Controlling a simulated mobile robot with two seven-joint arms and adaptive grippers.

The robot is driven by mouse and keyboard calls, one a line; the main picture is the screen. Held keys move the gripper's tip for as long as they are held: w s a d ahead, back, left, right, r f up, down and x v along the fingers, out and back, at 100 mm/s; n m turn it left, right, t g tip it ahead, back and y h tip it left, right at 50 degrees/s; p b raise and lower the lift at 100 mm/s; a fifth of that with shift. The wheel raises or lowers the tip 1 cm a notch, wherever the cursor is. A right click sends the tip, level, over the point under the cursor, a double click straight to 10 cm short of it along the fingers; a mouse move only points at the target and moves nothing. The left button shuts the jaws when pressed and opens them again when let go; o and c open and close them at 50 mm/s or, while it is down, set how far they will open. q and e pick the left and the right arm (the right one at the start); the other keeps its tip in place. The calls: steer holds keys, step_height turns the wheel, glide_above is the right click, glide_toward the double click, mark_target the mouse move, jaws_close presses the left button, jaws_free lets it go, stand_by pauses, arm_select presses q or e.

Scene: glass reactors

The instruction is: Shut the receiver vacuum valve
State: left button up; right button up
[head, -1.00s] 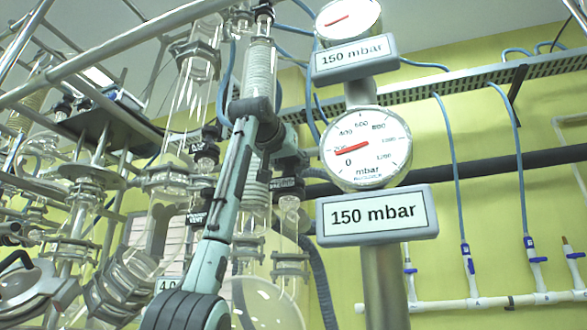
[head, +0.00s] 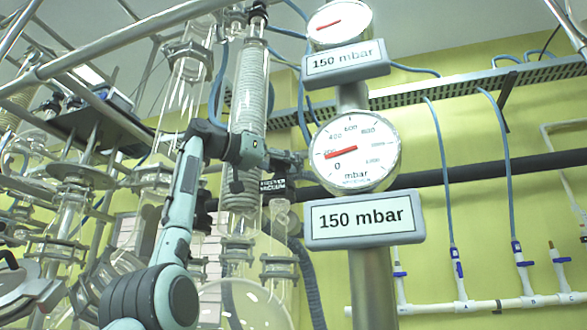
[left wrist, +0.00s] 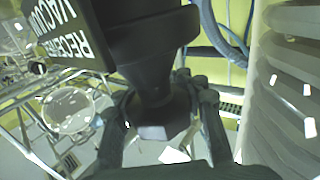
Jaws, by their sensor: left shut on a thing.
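The receiver vacuum valve shows in the left wrist view as a dark body (left wrist: 150,40) with a tapering stem. Its label reads RECEIVER VACUUM (left wrist: 72,22) and appears upside down there. In the head view the small black label (head: 272,185) hangs just below my left gripper (head: 292,161), beside the coiled glass condenser (head: 249,85). In the left wrist view my left gripper (left wrist: 165,98) has a finger on each side of the valve's dark faceted end and is shut on it. The valve's turned position cannot be told. My right gripper is not in view.
Two round gauges stand on a metal post right of the gripper; the lower gauge (head: 355,150) has a display reading 150 mbar (head: 364,218). Glassware and metal rods crowd the left. A round glass flask (head: 245,305) sits below. Ribbed tubing (left wrist: 285,90) is close in the wrist view.

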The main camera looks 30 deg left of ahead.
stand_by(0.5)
arm_select(q)
steer(key=o, duration=1)
steer(key=shift+o, duration=0.2)
